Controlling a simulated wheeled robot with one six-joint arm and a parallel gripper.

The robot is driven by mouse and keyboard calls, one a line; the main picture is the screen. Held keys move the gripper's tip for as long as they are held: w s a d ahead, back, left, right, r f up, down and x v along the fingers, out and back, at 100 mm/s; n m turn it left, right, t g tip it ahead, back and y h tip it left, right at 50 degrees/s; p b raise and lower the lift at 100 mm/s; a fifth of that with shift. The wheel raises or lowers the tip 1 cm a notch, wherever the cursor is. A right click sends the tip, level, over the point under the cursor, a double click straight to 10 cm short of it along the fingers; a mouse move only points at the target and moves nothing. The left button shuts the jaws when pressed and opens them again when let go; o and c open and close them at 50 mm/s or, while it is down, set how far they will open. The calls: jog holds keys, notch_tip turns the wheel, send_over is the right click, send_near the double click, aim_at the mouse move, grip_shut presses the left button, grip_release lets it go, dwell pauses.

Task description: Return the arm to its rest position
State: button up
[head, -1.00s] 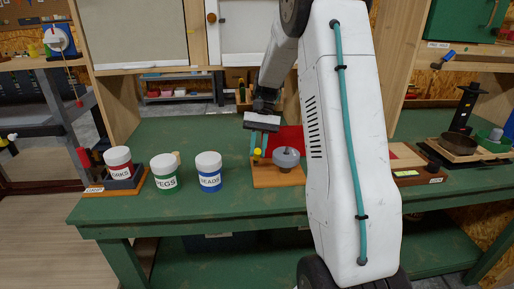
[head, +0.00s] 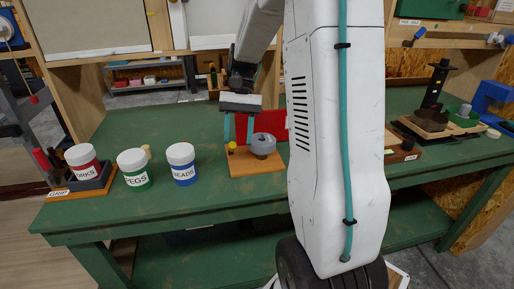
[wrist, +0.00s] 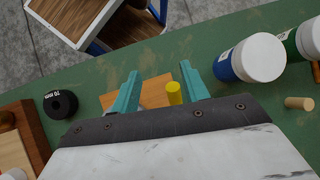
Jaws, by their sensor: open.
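My gripper (head: 238,140) hangs over the bench with its two teal fingers apart and nothing between them. In the wrist view the open fingers (wrist: 159,72) point over a small wooden board (wrist: 152,99). That board (head: 240,168) carries a short yellow peg (head: 232,147) and a grey round piece (head: 263,144). The yellow peg (wrist: 174,93) shows between the fingers in the wrist view, but I cannot tell the height gap. My white arm stands in front of the bench and hides part of it.
White jars with red (head: 83,164), green (head: 134,168) and blue (head: 181,163) bands stand left on the green bench (head: 130,208). A red panel (head: 250,122) is behind the gripper. Dark fixtures (head: 434,98) stand at the right. A black 70 mm disc (wrist: 61,104) shows in the wrist view.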

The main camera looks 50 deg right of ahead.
jog(key=s+a+r, duration=0.1)
jog(key=s+a, duration=0.2)
jog(key=s, duration=0.7)
jog(key=shift+s, duration=0.15)
jog(key=s+a+r+n+t+h, duration=0.2)
jog(key=s+a+n+t+h, duration=0.1)
jog(key=a, duration=0.3)
jog(key=s+a+r+n+t+h, duration=0.2)
jog(key=s+a+n+h, duration=0.1)
jog(key=s+a+n, duration=0.1)
jog(key=s+a, duration=0.1)
jog(key=a, duration=0.1)
jog(key=shift+a+r+n+t, duration=0.3)
jog(key=shift+a+n+t, duration=0.05)
jog(key=shift+n+t, duration=0.05)
jog(key=shift+c, duration=0.5)
